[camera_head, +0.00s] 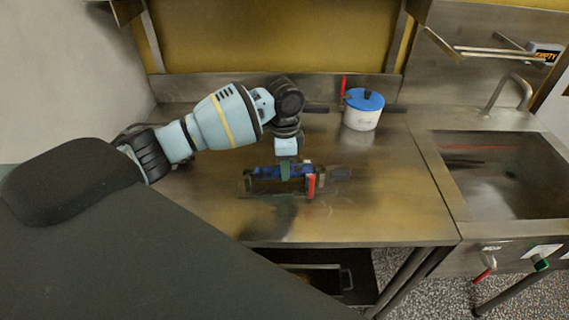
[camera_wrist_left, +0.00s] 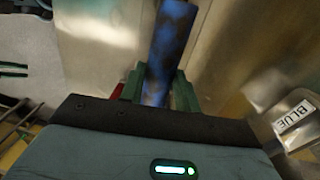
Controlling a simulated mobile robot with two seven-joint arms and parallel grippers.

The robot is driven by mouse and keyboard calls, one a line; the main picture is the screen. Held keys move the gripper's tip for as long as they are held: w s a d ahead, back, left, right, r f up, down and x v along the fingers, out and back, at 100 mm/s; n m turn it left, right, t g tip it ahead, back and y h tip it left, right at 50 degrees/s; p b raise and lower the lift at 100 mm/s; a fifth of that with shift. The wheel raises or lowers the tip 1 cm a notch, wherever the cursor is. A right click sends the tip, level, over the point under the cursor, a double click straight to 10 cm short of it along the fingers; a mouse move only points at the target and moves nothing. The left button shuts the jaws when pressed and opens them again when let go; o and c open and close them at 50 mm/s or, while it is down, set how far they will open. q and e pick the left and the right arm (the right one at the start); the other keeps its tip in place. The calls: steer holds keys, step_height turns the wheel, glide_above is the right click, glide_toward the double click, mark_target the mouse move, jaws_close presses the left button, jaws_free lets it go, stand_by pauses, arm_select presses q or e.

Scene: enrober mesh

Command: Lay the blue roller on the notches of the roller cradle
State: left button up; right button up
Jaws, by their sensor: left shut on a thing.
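The blue roller (camera_head: 265,172) shows in the head view as a blue bar at mid-table, lying roughly left to right. My left gripper (camera_head: 287,174) points down over it, with green fingers shut on it. In the left wrist view the mottled blue roller (camera_wrist_left: 172,45) stands out between the green fingertips (camera_wrist_left: 160,92). The roller cradle appears to be the dark frame (camera_head: 249,184) below and around the roller. Whether the roller touches the notches I cannot tell; the gripper hides part of it. My right gripper is not in view.
A red upright piece (camera_head: 310,184) stands just right of the roller. A white pot with a blue lid (camera_head: 363,110) stands at the back right. A sink (camera_head: 500,175) is at the right. The steel table (camera_head: 400,205) is clear at front right. A "BLUE" label (camera_wrist_left: 297,117) shows in the wrist view.

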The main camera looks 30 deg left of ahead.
arm_select(q)
steer(key=shift+f, duration=0.15)
steer(key=o, duration=1.2)
steer(key=shift+r, duration=3.45)
